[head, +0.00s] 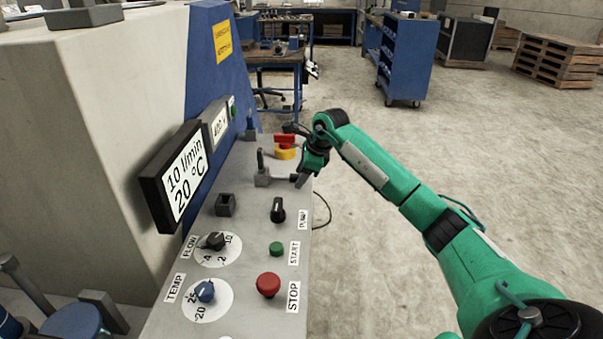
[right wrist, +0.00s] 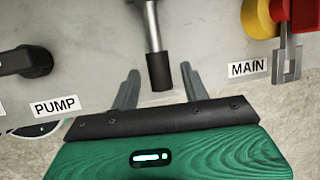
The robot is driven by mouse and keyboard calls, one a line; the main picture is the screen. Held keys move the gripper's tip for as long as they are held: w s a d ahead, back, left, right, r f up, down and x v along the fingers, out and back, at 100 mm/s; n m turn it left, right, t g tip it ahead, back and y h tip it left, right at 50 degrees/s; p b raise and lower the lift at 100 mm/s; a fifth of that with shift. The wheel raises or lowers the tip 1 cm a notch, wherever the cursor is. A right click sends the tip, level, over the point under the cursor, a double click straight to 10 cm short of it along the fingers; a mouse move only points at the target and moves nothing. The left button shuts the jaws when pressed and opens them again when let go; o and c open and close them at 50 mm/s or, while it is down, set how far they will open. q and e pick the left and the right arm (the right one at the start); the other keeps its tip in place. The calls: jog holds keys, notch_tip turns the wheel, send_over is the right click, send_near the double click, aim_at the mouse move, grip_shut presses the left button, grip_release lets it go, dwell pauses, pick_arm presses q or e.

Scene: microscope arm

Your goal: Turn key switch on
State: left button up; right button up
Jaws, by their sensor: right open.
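A red and yellow rotary switch (head: 285,147) sits at the far end of the sloping grey control panel. In the right wrist view this switch (right wrist: 290,14) is at the upper right, cut off by the frame, beside a MAIN label (right wrist: 247,68). No part is clearly recognisable as a key. My right gripper (head: 303,175) is at the panel's right edge, just nearer than the red and yellow switch. In the right wrist view my right gripper (right wrist: 162,82) is open, its fingers either side of a lever's black grip (right wrist: 160,72); I cannot tell whether they touch. My left gripper is out of view.
The lever's grey base (head: 262,179) stands on the panel (head: 240,255). Nearer are a black PUMP knob (head: 278,210), a green START button (head: 276,249), a red STOP button (head: 268,284) and two dials. A display (head: 180,178) juts out at left. Open floor lies right.

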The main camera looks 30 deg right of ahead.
grip_shut()
